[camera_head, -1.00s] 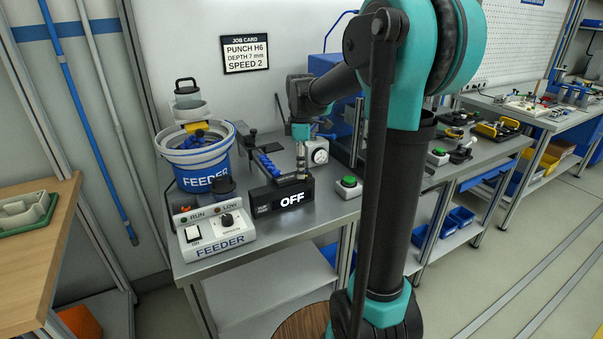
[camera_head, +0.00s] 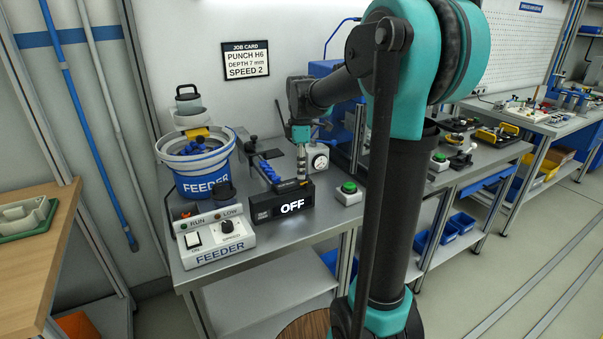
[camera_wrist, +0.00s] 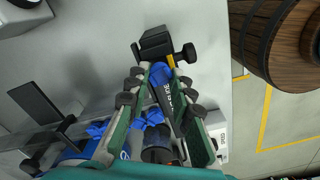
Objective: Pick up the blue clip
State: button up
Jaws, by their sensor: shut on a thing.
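In the wrist view, a blue clip (camera_wrist: 160,72) sits between the closed fingertips of my gripper (camera_wrist: 159,78); the fingers partly hide it. The held clip cannot be made out there. Several blue pieces (camera_wrist: 100,130) also show beside the fingers in the wrist view.
A green-button box (camera_head: 348,191) and a round dial gauge (camera_head: 318,158) are to the right. The bench front (camera_head: 270,258) is clear.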

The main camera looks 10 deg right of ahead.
notch_tip(320, 180, up, 19)
jog(key=shift+d+f, duration=0.15)
